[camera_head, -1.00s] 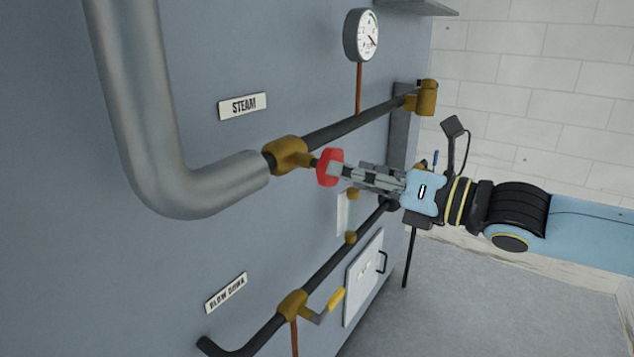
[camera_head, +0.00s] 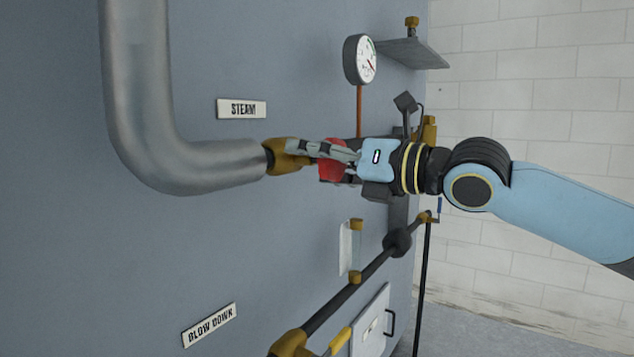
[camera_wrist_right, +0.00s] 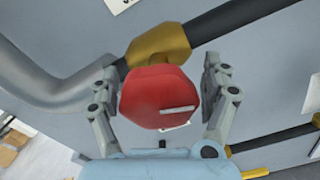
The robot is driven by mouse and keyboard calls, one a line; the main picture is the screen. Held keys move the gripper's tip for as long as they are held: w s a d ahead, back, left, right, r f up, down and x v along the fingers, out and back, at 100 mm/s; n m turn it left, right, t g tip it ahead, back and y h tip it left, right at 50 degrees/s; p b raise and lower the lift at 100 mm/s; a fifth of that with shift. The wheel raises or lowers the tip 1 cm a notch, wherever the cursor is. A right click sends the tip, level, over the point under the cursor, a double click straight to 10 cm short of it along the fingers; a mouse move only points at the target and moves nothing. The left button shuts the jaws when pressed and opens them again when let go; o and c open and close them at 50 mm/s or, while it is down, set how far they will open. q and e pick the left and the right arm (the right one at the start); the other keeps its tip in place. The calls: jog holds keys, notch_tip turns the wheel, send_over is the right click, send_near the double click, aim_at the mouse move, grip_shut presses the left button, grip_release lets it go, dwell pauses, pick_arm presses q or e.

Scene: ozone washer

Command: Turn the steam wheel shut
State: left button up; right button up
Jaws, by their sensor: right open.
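The red steam wheel (camera_head: 331,170) sits on the brass steam valve (camera_head: 287,157), near the white STEAM label (camera_head: 242,108). In the right wrist view the red wheel (camera_wrist_right: 159,96) lies between the two fingers of my right gripper (camera_wrist_right: 160,80), with the brass valve body (camera_wrist_right: 158,45) behind it. The fingers are open, one on each side of the wheel, with a gap visible at least on the right. In the head view my right gripper (camera_head: 305,150) reaches past the wheel toward the valve and partly hides both. My left gripper is not in view.
A large grey pipe (camera_head: 150,110) bends into the valve from the left. A gauge (camera_head: 361,59) stands above, and a shelf (camera_head: 410,52) juts out at upper right. Below run another dark pipe (camera_head: 340,290), a yellow lever (camera_head: 340,340) and the BLOW DOWN label (camera_head: 209,325).

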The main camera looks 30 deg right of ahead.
dwell(0.3)
jog(key=shift+w, duration=0.1)
jog(key=c, duration=1.3)
jog(key=c, duration=0.3)
